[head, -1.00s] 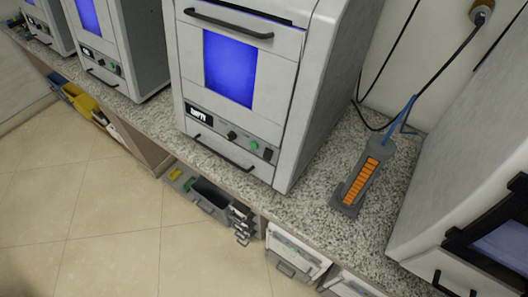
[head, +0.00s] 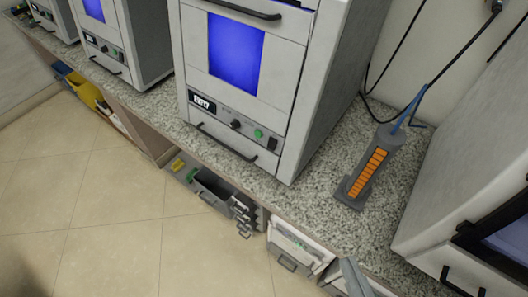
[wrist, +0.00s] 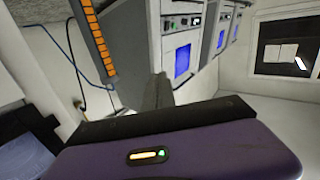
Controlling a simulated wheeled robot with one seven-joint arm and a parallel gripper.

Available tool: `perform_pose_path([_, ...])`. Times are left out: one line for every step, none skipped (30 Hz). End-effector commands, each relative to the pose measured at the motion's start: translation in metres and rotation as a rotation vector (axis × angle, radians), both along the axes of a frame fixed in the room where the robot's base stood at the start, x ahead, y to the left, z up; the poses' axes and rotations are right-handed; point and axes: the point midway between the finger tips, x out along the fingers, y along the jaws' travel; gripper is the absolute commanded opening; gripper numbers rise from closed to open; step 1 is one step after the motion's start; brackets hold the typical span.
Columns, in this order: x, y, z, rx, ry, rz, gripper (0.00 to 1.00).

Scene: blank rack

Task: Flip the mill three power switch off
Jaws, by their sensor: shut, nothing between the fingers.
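The nearest white mill (head: 340,90) stands on the bench with a lit blue window. Its front panel (head: 235,125) has a small display, a black knob, a green button (head: 258,133) and a small dark switch (head: 272,143) at the right end. I cannot read which mill it is, nor the switch's position. Two similar mills stand farther left, one of them here (head: 130,45). In the wrist view my gripper (wrist: 158,90) is shut and empty, its dark fingers together, with the mills beyond it and not touching them.
A grey strip with orange slots (head: 367,172) lies on the speckled bench (head: 330,160), with a blue cable leading to the wall. Another white machine (head: 450,160) stands at the right. Drawers and bins (head: 210,190) sit below the bench. The tiled floor at left is clear.

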Motion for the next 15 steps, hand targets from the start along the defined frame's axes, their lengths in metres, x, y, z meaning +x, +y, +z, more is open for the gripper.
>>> perform_pose_path([0.013,0.012,-0.004,-0.007,-0.027,0.033,0.00])
perform_pose_path([0.019,0.018,-0.006,-0.013,-0.036,0.050,0.00])
perform_pose_path([0.027,0.026,-0.009,-0.020,-0.048,0.072,0.00])
perform_pose_path([0.033,0.033,-0.011,-0.025,-0.055,0.087,0.00])
perform_pose_path([0.039,0.040,-0.013,-0.033,-0.061,0.103,0.00])
perform_pose_path([0.047,0.049,-0.017,-0.041,-0.067,0.122,0.00])
perform_pose_path([0.054,0.056,-0.019,-0.047,-0.073,0.137,0.00])
perform_pose_path([0.060,0.063,-0.021,-0.052,-0.075,0.150,0.00])
perform_pose_path([0.068,0.072,-0.025,-0.060,-0.077,0.167,0.00])
perform_pose_path([0.074,0.079,-0.027,-0.066,-0.080,0.179,0.00])
perform_pose_path([0.080,0.087,-0.030,-0.074,-0.080,0.190,0.00])
perform_pose_path([0.088,0.096,-0.033,-0.083,-0.080,0.204,0.00])
perform_pose_path([0.093,0.104,-0.035,-0.088,-0.080,0.214,0.00])
perform_pose_path([0.099,0.111,-0.038,-0.095,-0.078,0.224,0.00])
perform_pose_path([0.107,0.121,-0.041,-0.104,-0.076,0.235,0.00])
